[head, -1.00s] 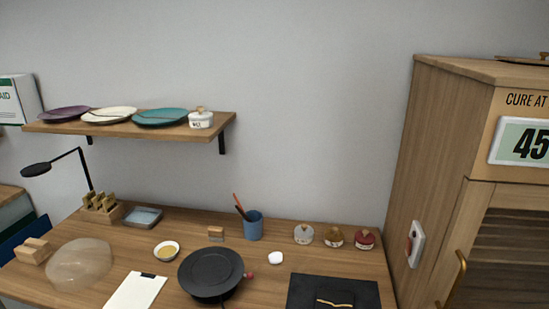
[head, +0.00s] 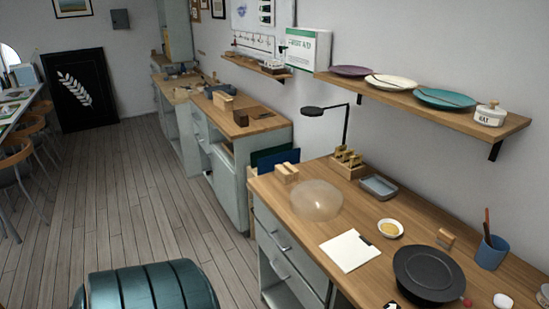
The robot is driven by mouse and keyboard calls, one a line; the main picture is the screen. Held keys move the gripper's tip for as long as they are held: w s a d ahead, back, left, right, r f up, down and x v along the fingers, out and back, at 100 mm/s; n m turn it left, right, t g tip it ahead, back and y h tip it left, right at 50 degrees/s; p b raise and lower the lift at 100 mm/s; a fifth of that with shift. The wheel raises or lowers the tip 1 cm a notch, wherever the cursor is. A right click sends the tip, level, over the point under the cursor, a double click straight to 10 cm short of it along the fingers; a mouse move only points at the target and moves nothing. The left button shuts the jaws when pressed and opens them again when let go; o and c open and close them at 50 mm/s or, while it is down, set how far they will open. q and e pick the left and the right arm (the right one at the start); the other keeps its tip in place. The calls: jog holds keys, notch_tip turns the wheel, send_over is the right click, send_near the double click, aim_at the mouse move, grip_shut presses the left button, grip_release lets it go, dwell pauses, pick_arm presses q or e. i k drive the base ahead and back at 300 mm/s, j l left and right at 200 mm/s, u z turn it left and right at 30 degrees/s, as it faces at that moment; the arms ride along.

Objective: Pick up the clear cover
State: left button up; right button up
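The clear cover (head: 317,201) is a see-through, pale dome. It sits on the wooden worktop (head: 366,272), near its left front edge. A wooden block (head: 287,173) stands just behind it, and a white sheet with a dark clip (head: 350,250) lies in front and to the right.
A black round plate (head: 428,274), a small bowl (head: 390,228), a grey tray (head: 379,187), a desk lamp (head: 326,110) and a blue cup (head: 491,252) share the worktop. A green rounded seat (head: 150,286) stands on the floor at the lower left. Open floor (head: 150,190) lies left of the worktop.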

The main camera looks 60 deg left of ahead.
aim_at(313, 200)
jog(key=u, duration=1.55)
jog(key=z, duration=1.8)
jog(key=u, duration=1.8)
